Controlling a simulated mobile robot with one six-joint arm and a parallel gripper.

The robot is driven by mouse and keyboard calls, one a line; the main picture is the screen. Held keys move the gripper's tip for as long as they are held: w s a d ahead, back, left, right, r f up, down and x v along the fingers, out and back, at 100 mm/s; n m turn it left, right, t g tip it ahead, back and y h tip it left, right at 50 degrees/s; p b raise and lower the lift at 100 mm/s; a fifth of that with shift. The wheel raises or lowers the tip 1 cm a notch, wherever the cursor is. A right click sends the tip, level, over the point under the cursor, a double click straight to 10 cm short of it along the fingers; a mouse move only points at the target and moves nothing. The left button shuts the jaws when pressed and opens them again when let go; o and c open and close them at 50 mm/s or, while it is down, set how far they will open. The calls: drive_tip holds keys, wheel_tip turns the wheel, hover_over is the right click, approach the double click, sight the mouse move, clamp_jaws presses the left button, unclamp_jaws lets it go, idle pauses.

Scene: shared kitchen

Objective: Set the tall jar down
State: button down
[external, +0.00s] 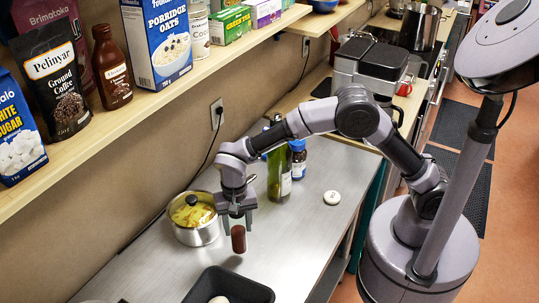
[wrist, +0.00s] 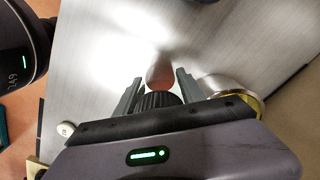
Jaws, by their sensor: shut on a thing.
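The tall jar (external: 238,240) has a reddish-brown body that hangs below my gripper (external: 237,213) in the external view. My gripper is shut on it near its top, and the jar looks upright. In the wrist view my gripper (wrist: 160,92) has one finger on each side of the jar's dark ribbed cap (wrist: 159,100). The jar's reddish body (wrist: 160,74) shows beyond the cap. The jar is over the grey metal counter (external: 290,225). I cannot tell whether its base touches the surface.
A metal pot (external: 196,233) with yellow food stands left of the jar. A black tray (external: 262,292) is in front. A white disc (external: 332,197) lies to the right. Counter between disc and tray is clear.

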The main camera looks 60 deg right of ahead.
sight(236, 234)
drive_tip(key=shift+w+a+f+b, duration=0.1)
drive_tip(key=shift+w+f+b, duration=0.2)
drive_tip(key=shift+f, duration=0.6)
drive_tip(key=shift+w+a+f+b, duration=0.1)
drive_tip(key=shift+w+f+b, duration=0.15)
drive_tip(key=shift+f, duration=0.6)
drive_tip(key=shift+s, duration=0.1)
drive_tip(key=shift+f, duration=0.15)
drive_tip(key=c, duration=0.7)
unclamp_jaws()
